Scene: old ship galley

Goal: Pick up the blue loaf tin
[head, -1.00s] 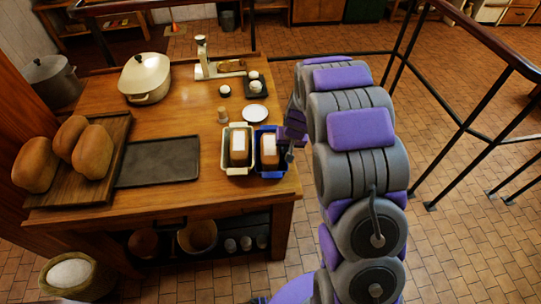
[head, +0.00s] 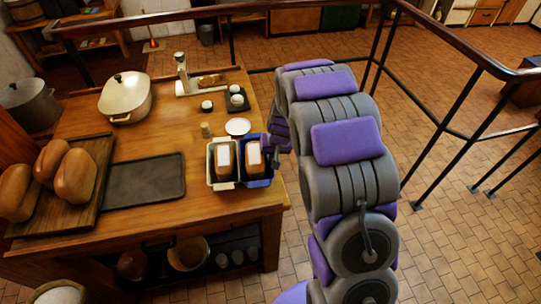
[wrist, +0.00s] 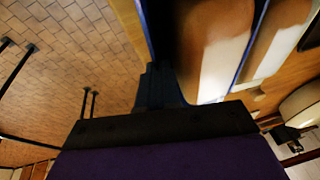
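The blue loaf tin (head: 260,183) stands on the wooden table near its right edge, with a brown loaf bearing a white label (head: 254,156) in it. A cream loaf tin (head: 222,186) with a similar loaf stands close on its left. My gripper (head: 279,146) is at the blue tin's right side, partly hidden by my arm in the head view. In the wrist view, a dark finger (wrist: 160,90) is right by the blue tin's near wall (wrist: 147,30). I cannot tell whether the fingers hold the wall; the other finger is not distinguishable.
A dark baking tray (head: 145,181), a board (head: 98,150) with three loaves, a cream lidded pot (head: 125,97), a scale (head: 186,78) and a small white plate (head: 238,127) are on the table. A metal railing (head: 446,120) stands on the right. Tiled floor lies clear between.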

